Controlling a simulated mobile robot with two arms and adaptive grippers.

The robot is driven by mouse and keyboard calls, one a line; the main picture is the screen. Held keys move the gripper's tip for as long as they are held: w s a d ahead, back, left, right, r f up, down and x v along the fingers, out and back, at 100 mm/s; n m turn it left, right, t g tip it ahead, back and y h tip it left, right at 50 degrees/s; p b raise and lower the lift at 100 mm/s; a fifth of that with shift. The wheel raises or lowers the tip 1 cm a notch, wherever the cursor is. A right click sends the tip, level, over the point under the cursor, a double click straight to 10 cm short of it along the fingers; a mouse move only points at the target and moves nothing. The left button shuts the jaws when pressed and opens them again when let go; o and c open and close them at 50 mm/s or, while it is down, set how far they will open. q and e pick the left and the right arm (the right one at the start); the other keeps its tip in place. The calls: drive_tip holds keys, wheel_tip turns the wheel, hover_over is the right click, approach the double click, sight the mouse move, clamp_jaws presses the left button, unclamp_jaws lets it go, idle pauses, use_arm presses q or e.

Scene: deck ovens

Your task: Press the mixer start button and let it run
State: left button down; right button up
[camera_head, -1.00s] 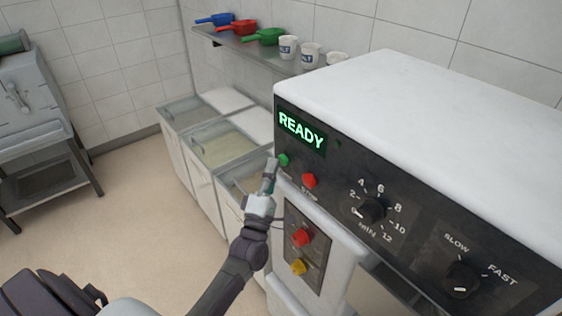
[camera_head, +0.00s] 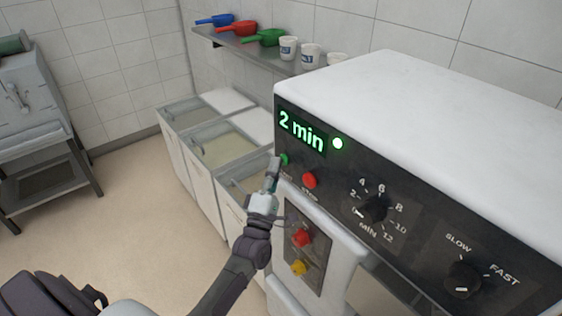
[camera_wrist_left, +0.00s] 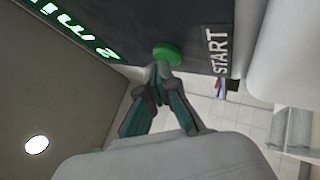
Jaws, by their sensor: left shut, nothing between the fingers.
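The mixer (camera_head: 420,95) has a white top and a dark control panel. Its display (camera_head: 301,131) reads "2 min" in green, and a bright green lamp (camera_head: 338,143) glows beside it. The green start button (camera_head: 285,159) is partly hidden by my left gripper (camera_head: 274,163). In the left wrist view the button (camera_wrist_left: 167,52) sits near the START label (camera_wrist_left: 217,50). My left gripper's shut, empty fingertips (camera_wrist_left: 158,70) are right at the button's edge; I cannot tell whether they touch. The red stop button (camera_head: 309,180) is below right. My right gripper is not in view.
The panel also carries a minutes dial (camera_head: 371,209) and a slow/fast dial (camera_head: 463,277). Below are another red button (camera_head: 302,238) and a yellow one (camera_head: 298,267). Lidded bins (camera_head: 222,148) line the wall under a shelf (camera_head: 240,43) with scoops and cups.

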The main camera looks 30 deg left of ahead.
use_arm(q)
drive_tip(key=shift+s, duration=0.1)
idle(0.3)
drive_tip(key=shift+s+a, duration=0.3)
drive_tip(key=shift+s, duration=0.35)
drive_tip(key=shift+s+a+p, duration=0.25)
drive_tip(key=shift+s+a, duration=0.05)
drive_tip(key=shift+s, duration=0.5)
drive_tip(key=shift+s+a+p, duration=0.3)
drive_tip(key=shift+s+a, duration=0.05)
drive_tip(key=shift+s, duration=0.4)
drive_tip(key=shift+s+a+p, duration=0.25)
drive_tip(key=shift+s+a, duration=0.05)
drive_tip(key=shift+s, duration=0.5)
